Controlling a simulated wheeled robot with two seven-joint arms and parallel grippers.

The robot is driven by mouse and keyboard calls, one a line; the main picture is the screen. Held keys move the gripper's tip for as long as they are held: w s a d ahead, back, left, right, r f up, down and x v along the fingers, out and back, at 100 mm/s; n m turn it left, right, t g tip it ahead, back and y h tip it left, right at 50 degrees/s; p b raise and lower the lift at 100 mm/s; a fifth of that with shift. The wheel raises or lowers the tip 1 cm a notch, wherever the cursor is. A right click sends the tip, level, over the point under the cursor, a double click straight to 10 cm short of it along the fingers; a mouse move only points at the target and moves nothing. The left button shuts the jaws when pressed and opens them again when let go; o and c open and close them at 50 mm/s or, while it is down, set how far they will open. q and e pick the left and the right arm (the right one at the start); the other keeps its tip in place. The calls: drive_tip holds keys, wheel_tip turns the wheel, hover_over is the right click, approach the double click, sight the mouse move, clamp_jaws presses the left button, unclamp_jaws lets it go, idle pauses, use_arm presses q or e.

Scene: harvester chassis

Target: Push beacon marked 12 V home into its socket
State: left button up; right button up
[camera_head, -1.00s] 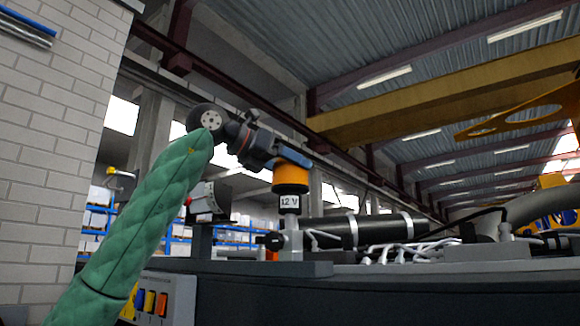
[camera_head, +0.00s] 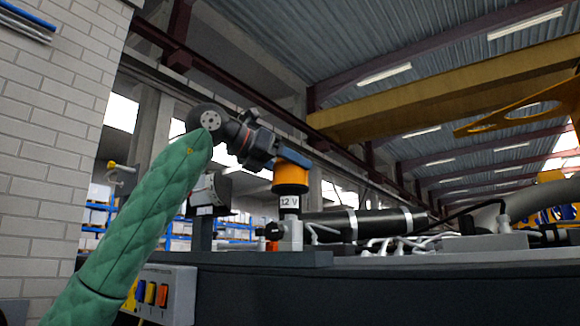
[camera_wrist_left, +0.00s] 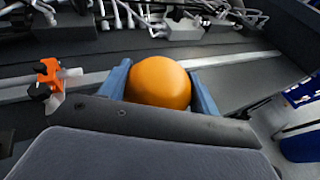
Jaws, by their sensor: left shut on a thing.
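The beacon marked 12 V (camera_head: 290,179) has an orange dome above a white label and stands upright on the grey socket post (camera_head: 291,234) at the chassis edge. Its label sits just above the post; whether it is fully seated I cannot tell. In the left wrist view the orange dome (camera_wrist_left: 160,82) lies between two blue fingers. My left gripper (camera_head: 294,158) is shut on the beacon from above, its arm in a green quilted sleeve. My right gripper is not in view.
Black cylinders (camera_head: 365,224) with pale bands and white hoses lie right of the post. A grey box with coloured switches (camera_head: 150,293) is at lower left. An orange-and-black clamp piece (camera_wrist_left: 47,79) shows in the left wrist view.

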sight(276, 164)
use_arm(q)
drive_tip(key=shift+f+b, duration=0.3)
drive_tip(key=shift+f, duration=0.1)
drive_tip(key=o, duration=1.4)
drive_tip(key=b+v, duration=0.2)
drive_tip(key=v, duration=0.4)
drive_tip(key=shift+s+a, duration=0.1)
drive_tip(key=shift+a, duration=0.05)
drive_tip(key=shift+b+v, duration=0.3)
drive_tip(key=shift+v, duration=0.45)
